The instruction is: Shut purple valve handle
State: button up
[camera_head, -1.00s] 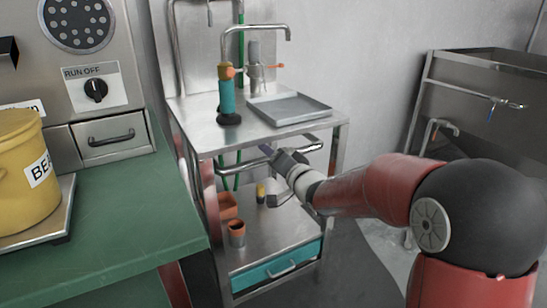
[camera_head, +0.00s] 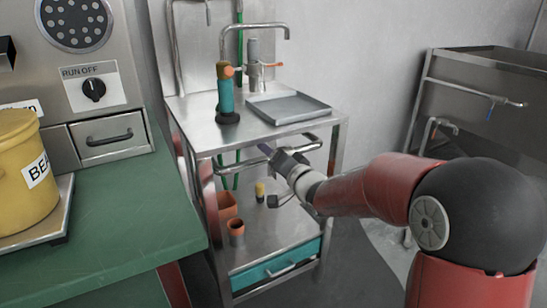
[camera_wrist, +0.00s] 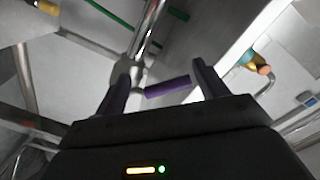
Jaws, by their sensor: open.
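The purple valve handle (camera_wrist: 168,87) shows in the wrist view as a short bar beside a metal pipe joint (camera_wrist: 128,72). It lies across the gap between the two fingers of my gripper (camera_wrist: 162,72), which is open. I cannot tell whether a finger touches it. In the head view my gripper (camera_head: 277,158) is under the front edge of the steel sink stand, by the horizontal pipe (camera_head: 235,168). The handle cannot be told apart from my gripper there.
The sink stand (camera_head: 205,141) carries a teal and orange tool (camera_head: 226,95) and a metal tray (camera_head: 289,108). A green table (camera_head: 130,215) with a yellow bean bucket (camera_head: 22,165) is at left. A steel basin (camera_head: 480,95) is at right.

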jog(key=v, duration=0.9)
jog(key=shift+p, duration=0.3)
dwell(0.6)
jog(key=v, duration=0.7)
jog(key=shift+s+d, duration=0.2)
jog(key=shift+s, duration=0.2)
jog(key=shift+f, duration=0.1)
jog(key=shift+c, duration=0.3)
